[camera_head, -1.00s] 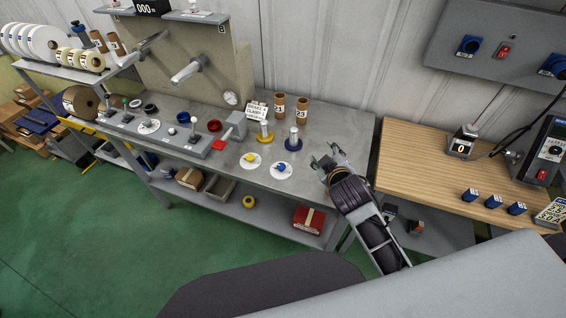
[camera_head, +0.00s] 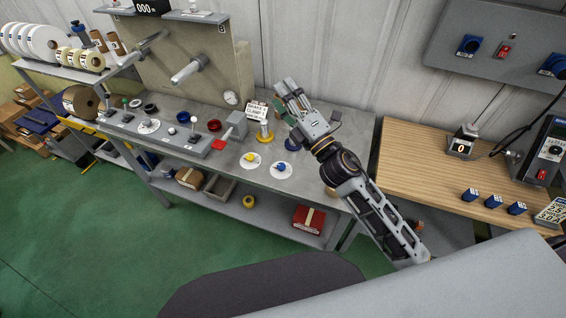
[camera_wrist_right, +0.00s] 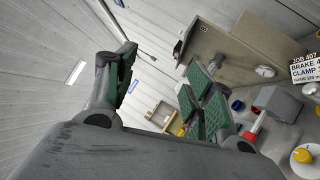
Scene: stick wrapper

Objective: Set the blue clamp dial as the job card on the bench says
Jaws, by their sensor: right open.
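The blue clamp dial (camera_head: 281,170) sits on a white round scale near the bench's front edge; its setting is too small to read. The job card (camera_head: 257,109) stands at the back of the bench. In the right wrist view the card (camera_wrist_right: 304,68) is cut off by the right edge; "JOB 407", "BRAKE 4" and "CLAMP" show, but the clamp number is cut off. My right gripper (camera_head: 284,98) is open and empty, raised over the back of the bench, beyond the blue dial. Its spread green-padded fingers fill the wrist view (camera_wrist_right: 160,75). My left gripper is not in view.
A yellow dial (camera_head: 250,160) sits left of the blue one. A yellow spool post (camera_head: 265,133) and a blue post (camera_head: 292,142), partly covered by my gripper, stand behind them. A grey box with a red lever (camera_head: 235,124) is left. A wooden table (camera_head: 420,160) is right.

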